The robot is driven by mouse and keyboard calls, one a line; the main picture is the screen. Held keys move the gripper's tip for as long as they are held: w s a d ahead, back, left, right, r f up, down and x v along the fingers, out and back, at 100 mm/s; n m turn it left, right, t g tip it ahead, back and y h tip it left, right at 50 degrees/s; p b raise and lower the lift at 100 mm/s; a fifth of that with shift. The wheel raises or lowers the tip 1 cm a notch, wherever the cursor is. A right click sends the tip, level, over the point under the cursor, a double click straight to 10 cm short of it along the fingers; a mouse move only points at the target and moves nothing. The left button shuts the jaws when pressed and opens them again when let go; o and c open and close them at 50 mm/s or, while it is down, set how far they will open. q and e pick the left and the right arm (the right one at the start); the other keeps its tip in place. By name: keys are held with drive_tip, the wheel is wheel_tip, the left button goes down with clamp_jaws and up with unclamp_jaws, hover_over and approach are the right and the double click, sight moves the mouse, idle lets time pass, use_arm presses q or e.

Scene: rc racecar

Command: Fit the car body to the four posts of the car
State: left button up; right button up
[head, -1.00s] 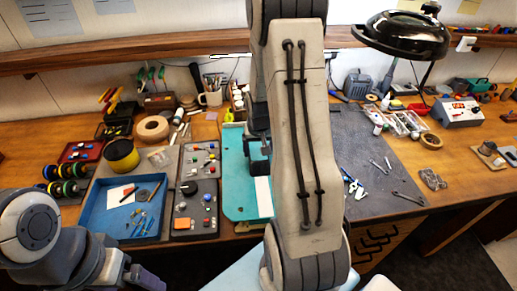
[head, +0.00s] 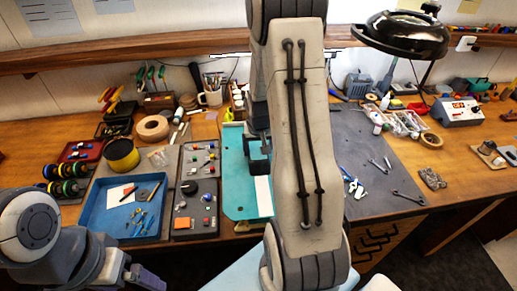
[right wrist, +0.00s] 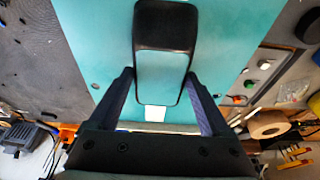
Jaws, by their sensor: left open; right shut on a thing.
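The teal car body (head: 234,185) with a white stripe lies at the middle of the bench in the head view, partly hidden behind my right arm. In the right wrist view the teal surface (right wrist: 100,40) fills the middle, with a black frame (right wrist: 165,26) on it. My right gripper (right wrist: 163,105) has one finger on each side of the lower part of this frame and is shut on the car body. My left gripper (head: 147,278) is open at the lower left, in front of the bench and apart from the body. I cannot make out the car's posts.
Left of the body are a dark parts tray (head: 197,190) and a blue tray (head: 98,224) with tools. Right of my arm, a grey mat (head: 375,205) holds wrenches and pliers. A black lamp (head: 405,36) hangs over the right side. Open wood shows at the bench's right.

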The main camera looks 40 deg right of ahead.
sight(258, 152)
drive_tip(key=shift+f+b, duration=1.3)
drive_tip(key=shift+f, duration=0.2)
drive_tip(key=o, duration=1.2)
drive_tip(key=shift+c, duration=0.2)
drive_tip(key=b+v, duration=0.1)
drive_tip(key=v, duration=0.9)
drive_tip(key=shift+r, duration=0.2)
